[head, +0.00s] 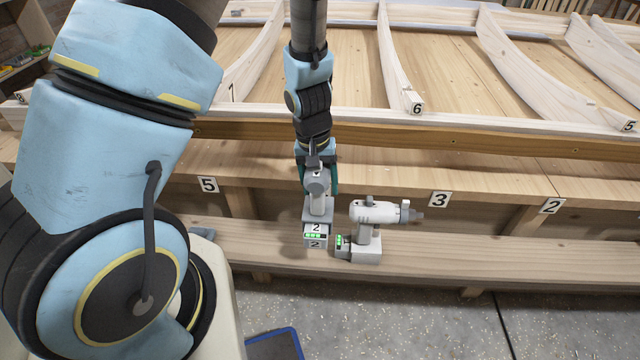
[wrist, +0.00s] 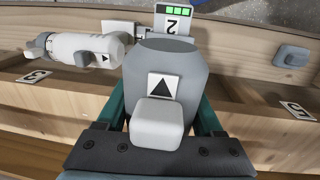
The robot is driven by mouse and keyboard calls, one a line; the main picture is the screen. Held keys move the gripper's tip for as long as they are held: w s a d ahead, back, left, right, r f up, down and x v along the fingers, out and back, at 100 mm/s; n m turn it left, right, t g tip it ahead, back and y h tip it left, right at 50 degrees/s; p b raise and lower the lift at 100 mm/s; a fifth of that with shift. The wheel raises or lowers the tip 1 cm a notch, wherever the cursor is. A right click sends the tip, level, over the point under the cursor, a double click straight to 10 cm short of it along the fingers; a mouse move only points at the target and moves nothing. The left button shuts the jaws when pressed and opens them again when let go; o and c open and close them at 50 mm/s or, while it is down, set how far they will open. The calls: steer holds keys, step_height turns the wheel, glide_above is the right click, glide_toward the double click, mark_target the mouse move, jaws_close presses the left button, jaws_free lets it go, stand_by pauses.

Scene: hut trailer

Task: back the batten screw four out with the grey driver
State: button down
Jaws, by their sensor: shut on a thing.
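My gripper (head: 317,184) is shut on the grey driver (head: 318,206), its teal fingers on either side of the body. The driver is upright, with a battery marked 2 at its foot, over the front plank; I cannot tell whether it touches the plank. In the wrist view the grey driver (wrist: 166,75) fills the middle, with a triangle label on it. The dark batten (head: 420,137) runs across behind my gripper, with small screw heads showing. Number plates 5 (head: 207,185), 3 (head: 440,199) and 2 (head: 551,206) show; no plate 4 is visible, and my arm covers part of that stretch.
A white driver (head: 375,212) stands on the front plank (head: 520,254) just right of the grey one, its nose pointing right. Curved pale ribs with plates 6 (head: 416,108) and 5 (head: 628,125) lie behind the batten. The plank farther right is clear.

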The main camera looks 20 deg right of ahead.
steer(key=shift+w+d, duration=0.15)
steer(key=shift+w, duration=0.2)
steer(key=shift+w+d+p, duration=0.15)
steer(key=shift+w+p, duration=0.1)
steer(key=shift+p, duration=0.05)
steer(key=shift+w+r, duration=0.1)
steer(key=shift+w, duration=0.05)
stand_by(0.5)
steer(key=shift+s+b, duration=0.3)
steer(key=shift+b, duration=0.1)
stand_by(1.1)
steer(key=shift+s+a, duration=0.35)
steer(key=shift+s, duration=0.25)
stand_by(0.6)
steer(key=shift+w+d, duration=0.15)
steer(key=shift+w, duration=0.2)
stand_by(1.4)
